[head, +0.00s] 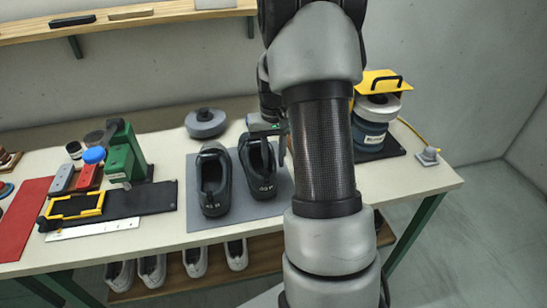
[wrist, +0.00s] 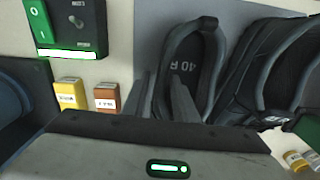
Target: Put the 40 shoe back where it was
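Two dark shoes stand side by side on a grey mat (head: 228,219), a left one (head: 212,190) and a right one (head: 260,172) in the head view. The wrist view shows a shoe marked "40 R" (wrist: 183,70), which appears to be the right one; the other shoe (wrist: 270,75) is beside it. My gripper (wrist: 165,100) is at the side of the 40 R shoe, with its fingers around the shoe's side wall. Whether they press on it is unclear. In the head view my gripper (head: 275,132) is at the shoe's far end, partly hidden by my arm.
A green press (head: 122,155) and black plate stand left on the table. A round grey object (head: 205,123) lies behind the shoes. A blue canister (head: 372,125) stands right. White shoes (head: 195,261) are on the lower shelf. The wrist view shows a switch box (wrist: 65,25) and small containers (wrist: 70,93).

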